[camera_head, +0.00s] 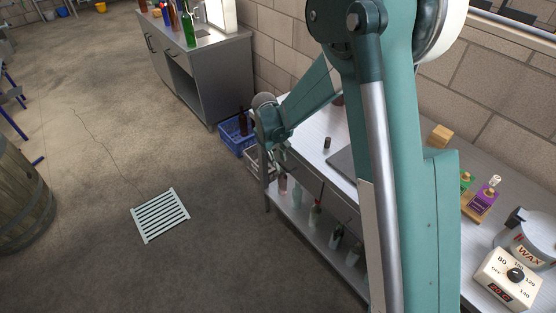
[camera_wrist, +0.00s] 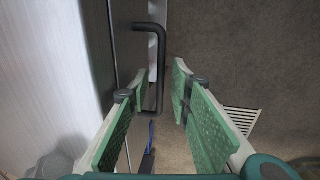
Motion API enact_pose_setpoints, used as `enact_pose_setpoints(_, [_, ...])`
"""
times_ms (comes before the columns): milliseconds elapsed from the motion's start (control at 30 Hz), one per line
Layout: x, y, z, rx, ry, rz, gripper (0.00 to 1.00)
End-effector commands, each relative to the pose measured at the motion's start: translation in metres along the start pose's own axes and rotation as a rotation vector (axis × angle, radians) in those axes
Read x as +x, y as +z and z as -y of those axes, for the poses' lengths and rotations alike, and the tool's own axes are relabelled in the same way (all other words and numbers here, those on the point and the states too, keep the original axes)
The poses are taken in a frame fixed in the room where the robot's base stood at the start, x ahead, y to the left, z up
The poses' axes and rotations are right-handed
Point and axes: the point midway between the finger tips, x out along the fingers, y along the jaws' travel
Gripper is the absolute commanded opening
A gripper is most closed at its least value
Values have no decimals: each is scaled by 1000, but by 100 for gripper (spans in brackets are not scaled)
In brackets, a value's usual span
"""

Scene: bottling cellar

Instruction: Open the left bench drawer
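The workbench (camera_head: 313,146) has a pale top and grey drawer fronts. The left bench drawer (camera_head: 307,178) looks shut in the head view, and my arm partly covers it. In the wrist view its dark front (camera_wrist: 124,40) carries a black bar handle (camera_wrist: 161,60). My gripper (camera_head: 281,158) is at the left end of the bench front. In the wrist view my gripper (camera_wrist: 159,80) is open, its green-padded fingers apart.
A wax pot (camera_head: 530,240) and a control box (camera_head: 508,279) are at the right. The floor before the bench is clear around a drain grate (camera_head: 160,215).

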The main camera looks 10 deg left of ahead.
Motion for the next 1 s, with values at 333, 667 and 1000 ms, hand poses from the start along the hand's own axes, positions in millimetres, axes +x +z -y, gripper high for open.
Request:
enact_pose_setpoints(333, [0,0,0,0,0,0,9])
enact_pose_setpoints(667, [0,0,1,0,0,0,0])
enact_pose_setpoints(1000, [-6,0,31,-2,0,0,0])
